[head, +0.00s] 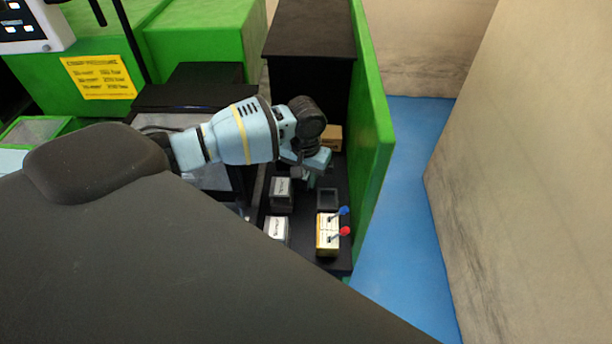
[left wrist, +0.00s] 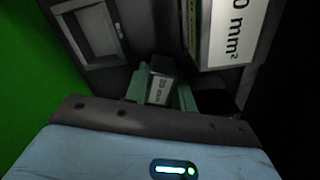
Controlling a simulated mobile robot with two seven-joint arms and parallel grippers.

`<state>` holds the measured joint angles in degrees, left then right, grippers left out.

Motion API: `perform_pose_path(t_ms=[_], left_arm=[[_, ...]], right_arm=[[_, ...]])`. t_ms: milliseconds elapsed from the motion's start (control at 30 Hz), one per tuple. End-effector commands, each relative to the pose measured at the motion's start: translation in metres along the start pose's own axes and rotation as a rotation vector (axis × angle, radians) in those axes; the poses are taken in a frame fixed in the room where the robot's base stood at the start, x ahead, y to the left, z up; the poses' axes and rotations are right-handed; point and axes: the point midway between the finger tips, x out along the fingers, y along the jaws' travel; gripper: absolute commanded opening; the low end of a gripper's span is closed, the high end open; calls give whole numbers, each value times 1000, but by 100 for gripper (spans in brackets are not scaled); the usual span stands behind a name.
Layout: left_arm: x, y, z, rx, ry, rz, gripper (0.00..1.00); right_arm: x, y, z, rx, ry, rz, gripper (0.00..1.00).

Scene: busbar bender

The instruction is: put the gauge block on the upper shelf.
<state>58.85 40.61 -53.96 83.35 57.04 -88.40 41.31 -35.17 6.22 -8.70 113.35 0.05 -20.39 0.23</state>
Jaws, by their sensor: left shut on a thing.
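My left gripper (head: 307,176) is over the black shelf surface (head: 306,240) beside the green panel. In the left wrist view its green fingers (left wrist: 160,95) are shut on a small dark gauge block (left wrist: 158,88) with a light label that seems to read 20 mm. In the head view the gripper and wrist mostly hide the block. I cannot tell whether the block touches the surface below. A black cabinet top (head: 312,30) stands higher behind the gripper; I cannot tell if it is the upper shelf. My right gripper is not in view.
Labelled dark blocks (head: 280,191) stand left of an empty square holder (head: 327,198). A yellow-and-white box (head: 327,236) has blue and red levers. A cardboard-coloured box (head: 332,138) stands behind the gripper. A tall green panel (head: 372,120) bounds the right side.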

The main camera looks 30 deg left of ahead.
Motion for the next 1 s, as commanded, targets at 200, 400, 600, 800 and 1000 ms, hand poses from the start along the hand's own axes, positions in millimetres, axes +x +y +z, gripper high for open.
perform_pose_path(t_ms=[200, 400, 600, 800, 1000], left_arm=[[2, 0, 0, 0, 1, 0, 28], [2, 0, 0, 0, 1, 0, 34], [-1, 0, 0, 0, 2, 0, 34], [-30, 0, -2, -1, 7, 2, 34], [-72, 0, -2, 0, 8, 2, 34]], right_arm=[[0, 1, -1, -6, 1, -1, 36], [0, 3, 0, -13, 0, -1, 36], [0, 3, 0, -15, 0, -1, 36], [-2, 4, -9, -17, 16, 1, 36], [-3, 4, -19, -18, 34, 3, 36]])
